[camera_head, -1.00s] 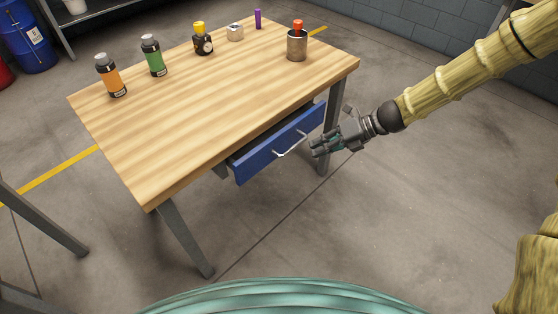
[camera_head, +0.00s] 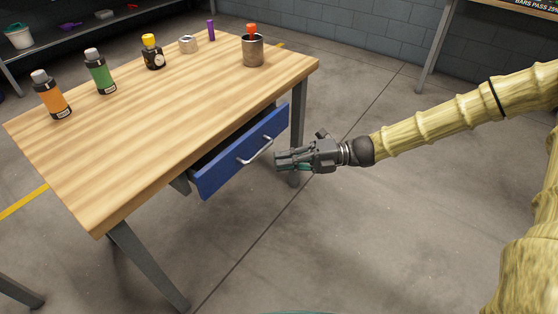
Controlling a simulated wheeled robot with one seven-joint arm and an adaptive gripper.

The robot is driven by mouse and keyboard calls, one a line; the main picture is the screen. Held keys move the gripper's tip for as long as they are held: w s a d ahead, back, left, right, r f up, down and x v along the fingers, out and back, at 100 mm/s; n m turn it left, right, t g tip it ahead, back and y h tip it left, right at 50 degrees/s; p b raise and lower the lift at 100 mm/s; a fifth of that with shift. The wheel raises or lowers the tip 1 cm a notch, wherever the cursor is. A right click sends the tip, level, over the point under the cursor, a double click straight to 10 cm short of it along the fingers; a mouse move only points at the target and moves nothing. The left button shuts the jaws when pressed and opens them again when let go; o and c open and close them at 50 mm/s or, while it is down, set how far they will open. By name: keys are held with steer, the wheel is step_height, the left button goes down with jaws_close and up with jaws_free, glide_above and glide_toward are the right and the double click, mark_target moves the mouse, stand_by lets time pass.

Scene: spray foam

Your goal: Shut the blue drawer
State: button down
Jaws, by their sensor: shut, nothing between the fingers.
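The blue drawer (camera_head: 225,166) sits under the top of the wooden table (camera_head: 150,135). It is pulled partly out, with a dark gap showing behind its front panel. Its silver bar handle (camera_head: 256,151) is on the front face. My gripper (camera_head: 277,163) is shut and empty. In the picture it is just right of the handle, pointing left toward the drawer front, with a small gap between them. The inside of the drawer is mostly hidden by the tabletop.
On the tabletop stand an orange bottle (camera_head: 52,95), a green bottle (camera_head: 100,72), a yellow-capped dark bottle (camera_head: 153,53), a roll (camera_head: 188,44), a purple marker (camera_head: 211,30) and a metal can (camera_head: 253,51). A table leg (camera_head: 298,120) stands behind my gripper. The floor in front is clear.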

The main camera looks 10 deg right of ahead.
steer(key=b, duration=0.2)
glide_toward(222, 160)
steer(key=s+a, duration=0.1)
steer(key=s, duration=0.2)
steer(key=shift+w+a+b, duration=0.7)
steer(key=shift+w+a, duration=0.95)
steer(key=shift+a, duration=0.15)
